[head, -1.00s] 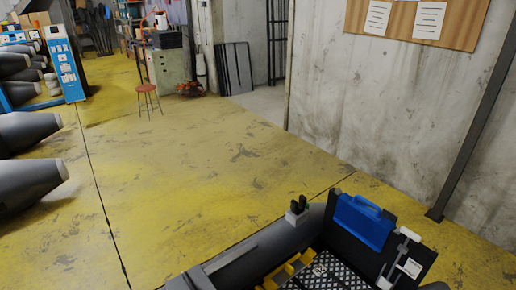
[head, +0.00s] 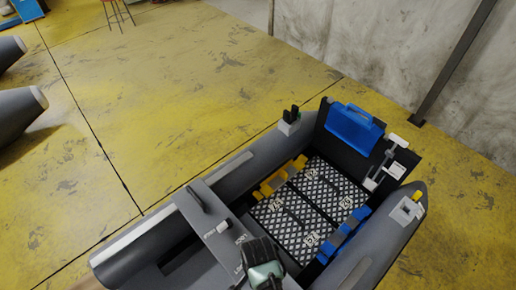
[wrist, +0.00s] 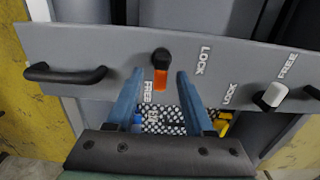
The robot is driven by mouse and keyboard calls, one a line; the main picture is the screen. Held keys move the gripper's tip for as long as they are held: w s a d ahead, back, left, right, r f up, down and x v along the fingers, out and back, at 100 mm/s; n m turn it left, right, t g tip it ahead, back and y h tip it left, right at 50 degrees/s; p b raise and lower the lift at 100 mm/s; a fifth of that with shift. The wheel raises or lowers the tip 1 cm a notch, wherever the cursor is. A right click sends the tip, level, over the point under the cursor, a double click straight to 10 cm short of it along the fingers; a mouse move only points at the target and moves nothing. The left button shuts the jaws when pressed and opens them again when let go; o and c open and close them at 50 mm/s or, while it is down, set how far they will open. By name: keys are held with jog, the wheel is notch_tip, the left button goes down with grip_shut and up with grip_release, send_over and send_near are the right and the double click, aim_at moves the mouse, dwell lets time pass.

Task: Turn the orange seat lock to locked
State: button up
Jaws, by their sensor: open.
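The orange seat lock (wrist: 161,78) is a black round pivot with an orange lever on the grey seat board (wrist: 100,50). In the wrist view its lever points down, toward the word FREE; the word LOCK is to its right. My gripper (wrist: 160,74) is open, its two blue fingers on either side of the orange lever with gaps, seemingly not touching it. How far the fingertips are from the board is hard to tell. In the head view the seat board (head: 215,215) spans the boat, and my arm's end covers its right part; the orange lock is hidden there.
A second lock with a white knob (wrist: 273,94) sits to the right on the board, with its own LOCK and FREE labels. A black handle (wrist: 65,73) is at the left. The grey boat (head: 150,242) has a patterned floor (head: 310,200) and a blue case (head: 352,127).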

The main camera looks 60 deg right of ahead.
jog(key=shift+f, duration=0.85)
grip_shut()
